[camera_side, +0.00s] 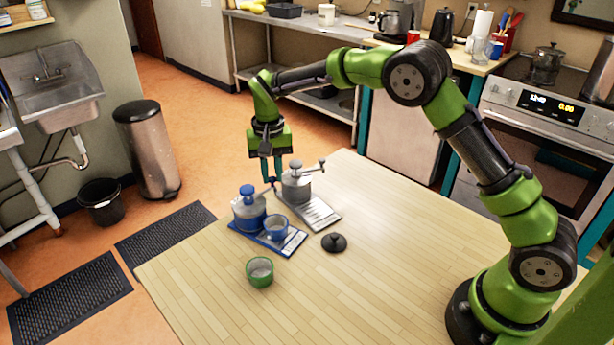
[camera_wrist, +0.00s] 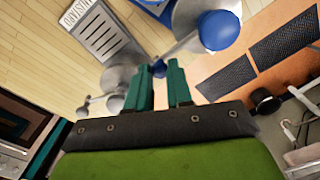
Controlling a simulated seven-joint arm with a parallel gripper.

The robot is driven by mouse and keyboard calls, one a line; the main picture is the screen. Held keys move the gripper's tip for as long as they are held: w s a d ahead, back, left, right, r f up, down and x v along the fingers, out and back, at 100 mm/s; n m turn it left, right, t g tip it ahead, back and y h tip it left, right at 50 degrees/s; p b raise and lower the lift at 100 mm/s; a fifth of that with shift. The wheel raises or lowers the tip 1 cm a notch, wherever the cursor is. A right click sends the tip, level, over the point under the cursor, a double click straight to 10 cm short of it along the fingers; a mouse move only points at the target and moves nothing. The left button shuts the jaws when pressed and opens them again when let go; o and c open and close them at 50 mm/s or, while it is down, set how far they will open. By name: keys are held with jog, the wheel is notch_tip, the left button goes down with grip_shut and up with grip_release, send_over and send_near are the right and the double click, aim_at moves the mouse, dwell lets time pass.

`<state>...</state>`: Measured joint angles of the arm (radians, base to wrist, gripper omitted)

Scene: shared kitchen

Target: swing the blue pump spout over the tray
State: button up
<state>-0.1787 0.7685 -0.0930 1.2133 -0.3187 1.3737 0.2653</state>
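The blue pump (camera_side: 248,212) stands on a blue tray (camera_side: 290,244) with a blue cup (camera_side: 276,229) on it. The pump's blue knob (camera_wrist: 218,30) shows in the wrist view. Its spout arm (camera_wrist: 183,44) runs from the pump towards my gripper (camera_wrist: 158,66) and ends in a small ball between the fingertips. The fingers stand a small gap apart, about the ball's width; whether both press on it I cannot tell. In the side view my gripper (camera_side: 271,182) points down between the blue pump and the grey pump. The spout does not point over the tray.
The grey pump (camera_side: 297,188) stands close behind on a grey tray (camera_side: 322,216), its own arm pointing right. A green cup (camera_side: 260,273) and a black knobbed lid (camera_side: 334,243) are on the wooden table (camera_side: 390,270). The table's front and right are clear.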

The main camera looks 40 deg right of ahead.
grip_shut()
jog(key=s+a+m, duration=0.1)
jog(key=s+m, duration=0.1)
jog(key=m, duration=0.1)
jog(key=s+a+m, duration=0.1)
jog(key=m, duration=0.3)
jog(key=s+a+m, duration=0.1)
jog(key=s+m, duration=0.1)
jog(key=m, duration=0.2)
jog(key=shift+s+a, duration=0.2)
jog(key=shift+s, duration=0.15)
jog(key=shift+s+a+m, duration=0.2)
jog(key=shift+a+m, duration=0.35)
jog(key=shift+m, duration=0.45)
jog(key=shift+s+a+m, duration=0.2)
jog(key=shift+a+m, duration=0.35)
jog(key=shift+m, duration=0.45)
jog(key=o, duration=0.8)
grip_release()
